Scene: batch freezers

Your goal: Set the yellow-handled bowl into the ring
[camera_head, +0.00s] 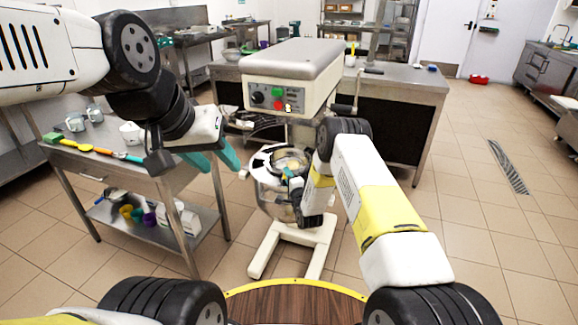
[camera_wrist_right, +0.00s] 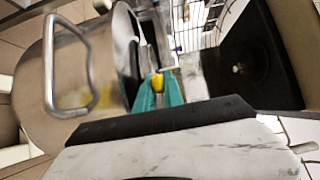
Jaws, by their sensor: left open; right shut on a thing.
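A steel bowl (camera_head: 272,200) is under the head of the white mixer (camera_head: 292,78), at the pale ring (camera_head: 262,160). My right arm and gripper hide part of both, so I cannot tell whether the bowl is seated in the ring. In the right wrist view, the bowl (camera_wrist_right: 90,75) fills the left side, with a bare metal handle on its wall. My right gripper (camera_head: 291,174) is shut on a small yellow handle (camera_wrist_right: 157,83) beside the bowl, between its teal fingers. My left gripper (camera_head: 219,160) is open and empty, left of the mixer.
A steel table (camera_head: 110,165) at the left holds cups and long-handled utensils, with colored cups and white boxes on its lower shelf. The mixer's white foot (camera_head: 295,245) stands on the tiled floor. Another steel counter (camera_head: 405,85) is behind it. Floor at the right is clear.

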